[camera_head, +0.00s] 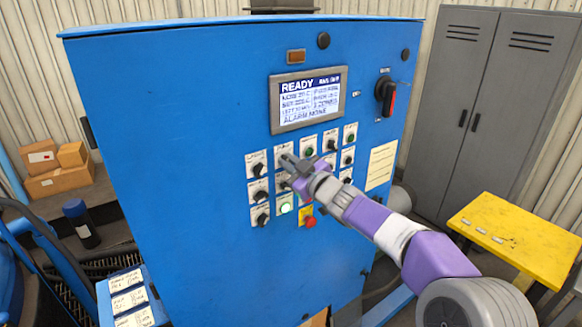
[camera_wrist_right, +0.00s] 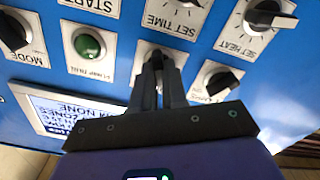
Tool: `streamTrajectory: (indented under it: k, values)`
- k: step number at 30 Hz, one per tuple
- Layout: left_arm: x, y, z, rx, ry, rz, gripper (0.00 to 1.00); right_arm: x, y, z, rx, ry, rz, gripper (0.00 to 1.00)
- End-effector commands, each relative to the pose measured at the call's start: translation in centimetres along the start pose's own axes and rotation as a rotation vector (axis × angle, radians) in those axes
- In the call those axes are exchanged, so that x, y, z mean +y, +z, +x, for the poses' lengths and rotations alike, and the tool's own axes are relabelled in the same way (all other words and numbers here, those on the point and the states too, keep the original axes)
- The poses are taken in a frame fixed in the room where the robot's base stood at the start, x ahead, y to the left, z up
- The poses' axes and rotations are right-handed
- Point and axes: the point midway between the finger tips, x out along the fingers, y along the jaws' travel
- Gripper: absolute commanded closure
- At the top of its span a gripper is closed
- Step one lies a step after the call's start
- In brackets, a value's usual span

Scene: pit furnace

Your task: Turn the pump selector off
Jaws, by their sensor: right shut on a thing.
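The blue control cabinet (camera_head: 180,150) carries rows of selector knobs and buttons on white plates. My right gripper (camera_head: 287,161) reaches in from the lower right to the top row, at the second plate from the left. In the right wrist view, which shows the panel upside down, my right gripper (camera_wrist_right: 158,78) has its fingers close together on a dark selector knob (camera_wrist_right: 156,58). The fingers hide most of this knob, and I cannot read its label. Another black knob (camera_wrist_right: 221,80) and a green button (camera_wrist_right: 88,45) flank it. My left gripper is not in view.
The display (camera_head: 309,98) above the controls reads READY. A red emergency button (camera_head: 309,222) and a lit green button (camera_head: 285,204) sit below my gripper. A red-handled rotary switch (camera_head: 386,95) is at the upper right. A yellow table (camera_head: 520,240) stands at the right.

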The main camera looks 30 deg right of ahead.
Motion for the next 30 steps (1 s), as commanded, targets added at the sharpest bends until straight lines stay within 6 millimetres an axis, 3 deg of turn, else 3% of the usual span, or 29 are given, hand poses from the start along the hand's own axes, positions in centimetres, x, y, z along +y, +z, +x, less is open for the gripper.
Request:
streamTrajectory:
  k: [20,21,25,30]
  values:
    - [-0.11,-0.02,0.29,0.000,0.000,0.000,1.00,-0.04,0.06,0.01,-0.002,0.000,-0.067,1.00]
    - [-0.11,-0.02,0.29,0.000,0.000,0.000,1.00,-0.04,0.06,0.01,-0.002,0.000,-0.067,0.84]
    - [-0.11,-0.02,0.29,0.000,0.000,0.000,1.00,-0.03,0.05,0.01,-0.002,0.000,-0.066,0.64]
    - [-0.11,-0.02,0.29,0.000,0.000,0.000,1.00,-0.03,0.04,0.01,-0.001,0.000,-0.065,0.62]
